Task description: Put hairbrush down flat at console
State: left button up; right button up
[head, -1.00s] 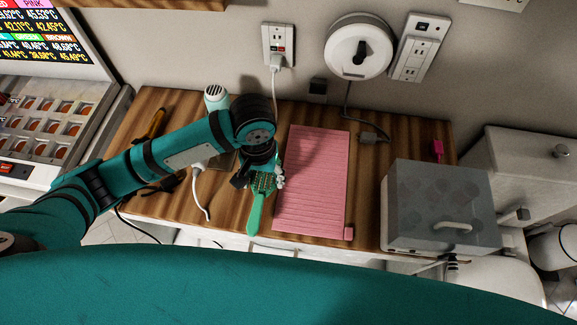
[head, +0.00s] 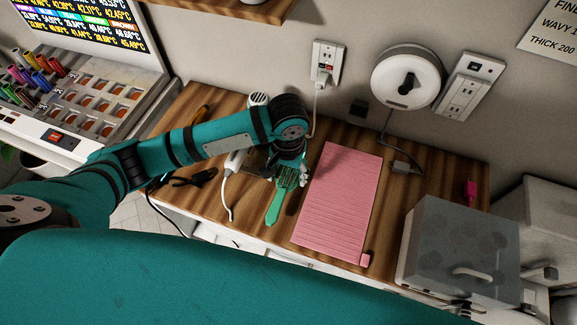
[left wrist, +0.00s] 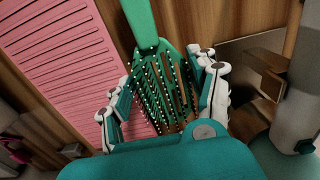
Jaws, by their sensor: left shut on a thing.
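The green hairbrush (head: 279,197) is at the wooden console (head: 253,222), left of the pink mat, with its handle toward the front edge. My left gripper (head: 288,176) is over the brush head, its arm coming in from the left. In the left wrist view the brush (left wrist: 165,85) shows bristles facing the camera, its handle pointing away. The left fingers (left wrist: 165,95) are shut around both sides of the brush head. I cannot tell whether the brush touches the wood. My right gripper is not in view.
The pink ridged mat (head: 338,205) lies right of the brush, with a grey lidded box (head: 463,245) further right. A hair dryer (head: 258,99), white cord (head: 227,195) and dark clips (head: 195,178) are to the left. A wall reel (head: 408,77) hangs behind.

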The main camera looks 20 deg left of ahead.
pick_arm(q)
jog(key=w, duration=0.2)
jog(key=w+a, duration=0.1)
jog(key=shift+w+f, duration=0.25)
jog(key=shift+w, duration=0.05)
jog(key=shift+s+f+p, duration=0.1)
jog(key=shift+f+p, duration=0.35)
jog(key=shift+f, duration=1.2)
jog(key=shift+f, duration=0.1)
jog(key=o, duration=1.1)
jog(key=shift+o, duration=0.2)
notch_tip(320, 180, up, 12)
jog(key=shift+d+r, duration=0.1)
